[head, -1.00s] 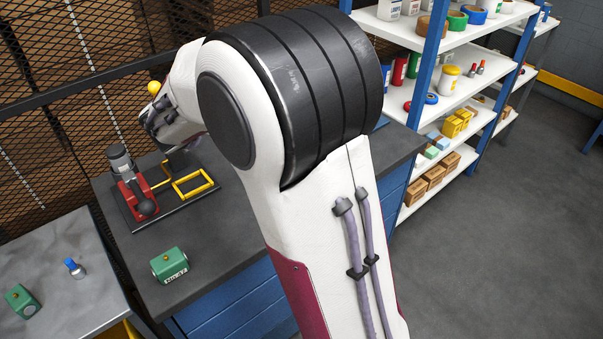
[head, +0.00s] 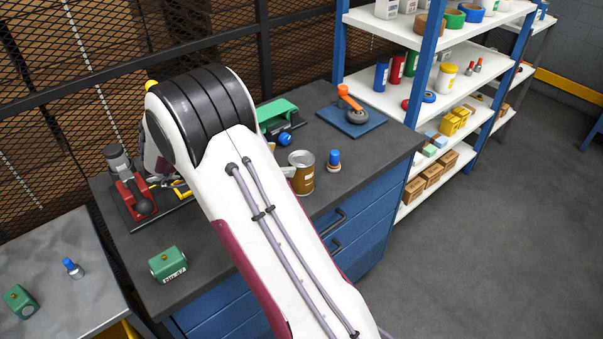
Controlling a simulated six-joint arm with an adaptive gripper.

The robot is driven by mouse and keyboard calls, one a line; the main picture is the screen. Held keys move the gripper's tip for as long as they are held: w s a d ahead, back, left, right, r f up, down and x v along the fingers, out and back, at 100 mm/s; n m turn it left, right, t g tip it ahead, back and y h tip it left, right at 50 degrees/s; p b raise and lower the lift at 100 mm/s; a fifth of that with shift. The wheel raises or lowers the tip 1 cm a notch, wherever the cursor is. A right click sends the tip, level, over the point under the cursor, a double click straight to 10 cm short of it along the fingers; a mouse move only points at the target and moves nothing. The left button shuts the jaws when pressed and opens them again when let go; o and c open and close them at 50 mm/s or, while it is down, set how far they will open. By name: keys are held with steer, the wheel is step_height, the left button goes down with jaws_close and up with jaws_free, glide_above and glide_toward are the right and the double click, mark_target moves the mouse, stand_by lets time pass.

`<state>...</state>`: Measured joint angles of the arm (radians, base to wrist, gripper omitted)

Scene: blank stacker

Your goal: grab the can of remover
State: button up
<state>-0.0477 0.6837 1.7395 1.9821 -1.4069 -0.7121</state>
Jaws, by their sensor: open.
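A brown can with a pale metal top (head: 301,174) stands upright on the dark workbench (head: 215,290), just right of my arm; it looks like the can of remover, but I cannot read its label. Its left edge is close to my forearm in the picture.
A blue-topped bottle (head: 334,160) stands right of the can. Behind are a green tool (head: 277,112) and an orange-handled tool on a blue plate (head: 352,121). A red and grey clamp (head: 130,188) and green box (head: 168,265) are left. Shelves (head: 465,90) stand right.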

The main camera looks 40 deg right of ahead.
mark_target(298, 160)
steer(key=shift+d, duration=0.1)
steer(key=shift+x, duration=1.2)
steer(key=shift+s, duration=0.1)
steer(key=shift+s+x, duration=0.2)
steer(key=shift+x, duration=0.8)
steer(key=shift+s+x, duration=0.15)
steer(key=shift+x, duration=0.8)
steer(key=shift+d+f, duration=0.3)
steer(key=shift+d, duration=0.25)
steer(key=c, duration=1.4)
steer(key=shift+c, duration=0.5)
steer(key=shift+r, duration=0.2)
